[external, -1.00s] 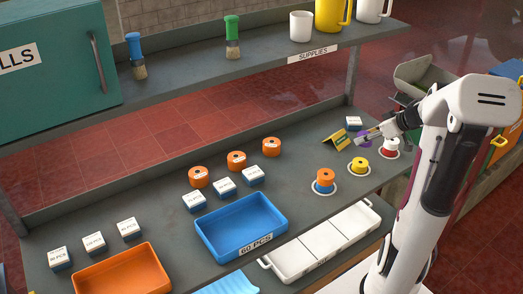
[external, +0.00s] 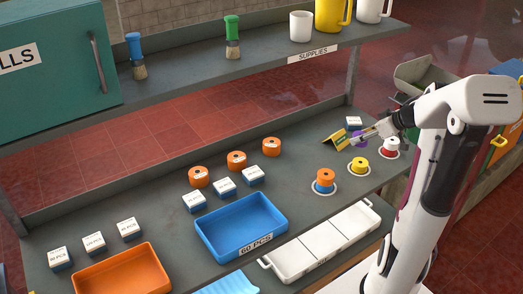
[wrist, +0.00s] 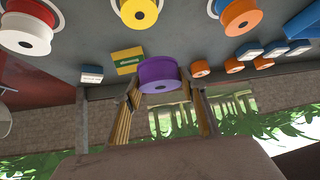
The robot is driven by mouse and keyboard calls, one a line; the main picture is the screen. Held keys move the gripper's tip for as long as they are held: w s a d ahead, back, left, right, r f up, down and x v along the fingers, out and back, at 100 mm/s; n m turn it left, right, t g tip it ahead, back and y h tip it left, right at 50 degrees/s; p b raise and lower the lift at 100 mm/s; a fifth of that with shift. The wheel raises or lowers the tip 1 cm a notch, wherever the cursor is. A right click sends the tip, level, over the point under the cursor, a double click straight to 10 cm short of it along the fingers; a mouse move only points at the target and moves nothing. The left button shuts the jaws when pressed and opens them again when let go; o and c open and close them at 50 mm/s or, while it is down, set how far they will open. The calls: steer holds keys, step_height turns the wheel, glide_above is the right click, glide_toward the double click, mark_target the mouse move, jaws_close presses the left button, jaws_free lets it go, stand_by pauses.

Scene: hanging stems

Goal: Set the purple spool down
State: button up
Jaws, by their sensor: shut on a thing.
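The purple spool (wrist: 157,74) is held between the two fingers of my gripper (wrist: 165,88) in the wrist view. In the external view the purple spool (external: 359,139) shows only partly behind my gripper (external: 366,134), beside a yellow-green card (external: 336,140). I cannot tell whether it touches the table.
A white-topped box (external: 354,121) stands just behind the card. Several orange spools and boxes stand further left. A blue tray (external: 242,227) and a white divided tray (external: 322,241) lie nearer the front. A supplies shelf (external: 318,52) hangs above the table's back.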

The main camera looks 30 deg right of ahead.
steer(key=w+a+f+n+y, duration=0.1)
steer(key=w+a, duration=0.3)
steer(key=w, duration=0.4)
steer(key=w+a+f+n+g+y, duration=0.1)
steer(key=w+a+n+y, duration=0.1)
steer(key=w, duration=0.6)
steer(key=a+n, duration=0.1)
steer(key=a, duration=0.1)
steer(key=shift+w+a, duration=0.2)
steer(key=shift+a, duration=0.1)
steer(key=shift+f, duration=0.2)
steer(key=shift+f, duration=3.1)
steer(key=shift+f, duration=1.85)
steer(key=shift+f, duration=0.15)
